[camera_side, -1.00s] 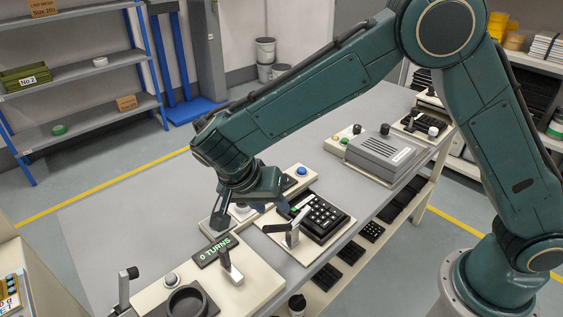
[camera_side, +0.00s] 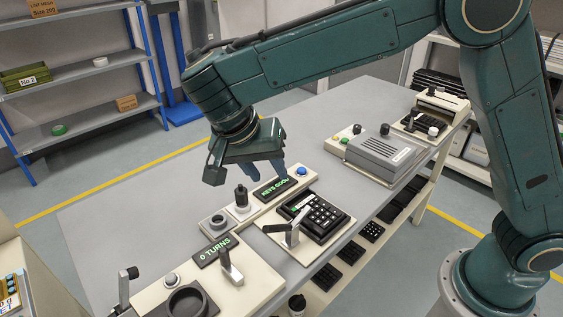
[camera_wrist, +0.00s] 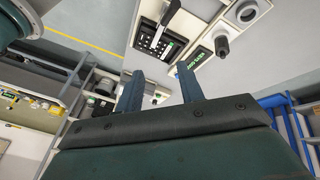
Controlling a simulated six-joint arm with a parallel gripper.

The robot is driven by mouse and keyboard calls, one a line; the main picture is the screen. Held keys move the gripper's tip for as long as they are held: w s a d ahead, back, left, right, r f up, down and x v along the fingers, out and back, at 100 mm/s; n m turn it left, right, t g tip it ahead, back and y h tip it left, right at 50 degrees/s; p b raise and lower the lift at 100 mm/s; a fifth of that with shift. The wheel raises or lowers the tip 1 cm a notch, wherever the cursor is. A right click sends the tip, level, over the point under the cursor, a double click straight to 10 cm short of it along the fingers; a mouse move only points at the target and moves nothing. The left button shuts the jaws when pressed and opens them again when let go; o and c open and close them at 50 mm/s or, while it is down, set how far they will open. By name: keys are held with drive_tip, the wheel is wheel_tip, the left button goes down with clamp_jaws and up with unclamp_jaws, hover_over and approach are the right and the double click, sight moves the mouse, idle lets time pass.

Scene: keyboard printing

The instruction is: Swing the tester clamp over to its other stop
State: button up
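The tester's pale base (camera_side: 268,228) carries a black keypad (camera_side: 322,218). In the wrist view the lever (camera_wrist: 172,12) shows over the keypad (camera_wrist: 152,35). The tester's display (camera_side: 273,187) reads KEYS GOOD in green. My gripper (camera_side: 248,178) is open and empty above and behind the tester, apart from the clamp. Its two fingers (camera_wrist: 160,88) stand wide apart in the wrist view.
A black-handled knob on a white base (camera_side: 241,202) and a round grey fixture (camera_side: 217,222) stand left of the display. A second lever (camera_side: 230,268) stands by the 0 TURNS display (camera_side: 215,250). A blue button (camera_side: 302,171) lies behind the keypad. Grey bench top is free behind.

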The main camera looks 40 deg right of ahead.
drive_tip(key=s+d+r+n+t+y, duration=0.1)
drive_tip(key=s+d+r+n, duration=0.2)
drive_tip(key=d, duration=0.5)
drive_tip(key=s+d+r+n+t+y, duration=0.1)
drive_tip(key=s+d+r+n+y, duration=0.1)
drive_tip(key=s+d+r, duration=0.3)
drive_tip(key=shift+s+d+r+n+t, duration=0.35)
drive_tip(key=shift+d+r, duration=0.45)
drive_tip(key=shift+d, duration=0.7)
drive_tip(key=shift+s, duration=0.1)
